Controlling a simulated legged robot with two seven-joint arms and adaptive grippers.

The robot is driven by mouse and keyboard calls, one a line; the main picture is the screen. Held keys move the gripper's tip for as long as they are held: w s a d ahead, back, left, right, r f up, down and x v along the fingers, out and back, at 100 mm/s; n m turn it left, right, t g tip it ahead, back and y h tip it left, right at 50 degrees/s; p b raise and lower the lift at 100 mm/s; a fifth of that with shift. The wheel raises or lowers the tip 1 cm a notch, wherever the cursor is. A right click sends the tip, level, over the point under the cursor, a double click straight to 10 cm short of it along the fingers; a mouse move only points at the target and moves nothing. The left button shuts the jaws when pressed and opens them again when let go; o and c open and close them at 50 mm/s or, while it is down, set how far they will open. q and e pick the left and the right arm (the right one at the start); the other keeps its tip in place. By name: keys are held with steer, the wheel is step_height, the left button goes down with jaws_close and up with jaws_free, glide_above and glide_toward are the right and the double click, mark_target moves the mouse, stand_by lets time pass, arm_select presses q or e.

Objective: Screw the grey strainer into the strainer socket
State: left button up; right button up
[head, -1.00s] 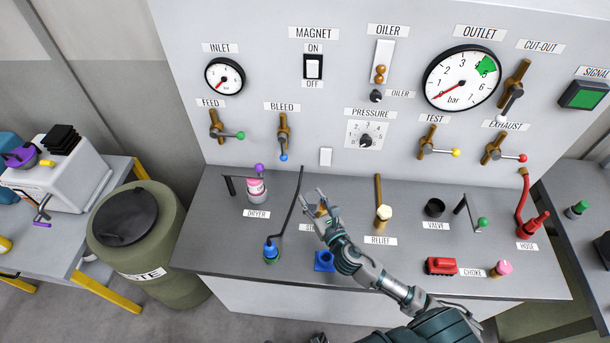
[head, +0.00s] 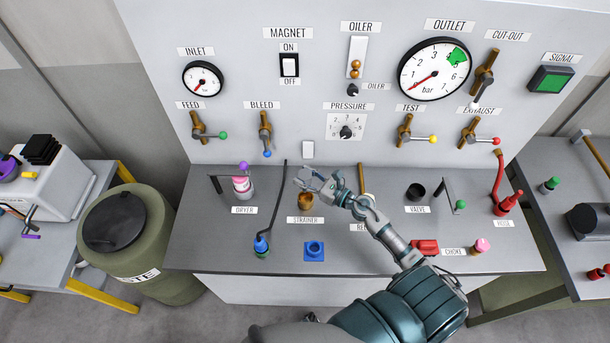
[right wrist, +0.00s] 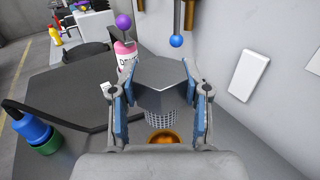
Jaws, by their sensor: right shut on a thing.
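The grey strainer (right wrist: 162,98), with a faceted head and a mesh basket below, is between the two blue-padded fingers of my right gripper (head: 314,182) in the right wrist view. The gripper is shut on its head. The brass strainer socket (head: 305,201) stands on the bench behind the STRAINER label; its round orange opening (right wrist: 162,137) shows just below the mesh. The mesh appears above the socket; I cannot tell whether its lower end is inside. In the head view the strainer is hard to make out within the fingers. My left gripper is not in view.
A pink dryer canister (head: 243,187) with a purple-knobbed lever stands left of the socket. A bent black rod rises from a blue-and-green fitting (head: 261,246) nearby. A blue square holder (head: 314,250) sits in front. The upright panel (head: 230,140) is close behind.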

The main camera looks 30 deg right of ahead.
steer(key=shift+d, duration=0.35)
steer(key=shift+f, duration=0.1)
steer(key=shift+a+f, duration=0.1)
steer(key=shift+a, duration=0.05)
steer(key=shift+a+f+b, duration=0.15)
steer(key=shift+f+b, duration=0.35)
steer(key=shift+b, duration=0.2)
step_height(320, 180, down, 4)
steer(key=b, duration=0.3)
steer(key=shift+r, duration=0.25)
steer(key=shift+d+f+b, duration=0.3)
steer(key=shift+f+b, duration=0.3)
steer(key=shift+b, duration=0.2)
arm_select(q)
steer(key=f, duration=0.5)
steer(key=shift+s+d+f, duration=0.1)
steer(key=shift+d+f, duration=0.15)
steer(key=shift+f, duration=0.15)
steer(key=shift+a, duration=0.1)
arm_select(e)
steer(key=shift+a+r, duration=0.1)
steer(key=shift+a, duration=0.1)
steer(key=shift+s+d, duration=0.1)
steer(key=shift+d, duration=0.05)
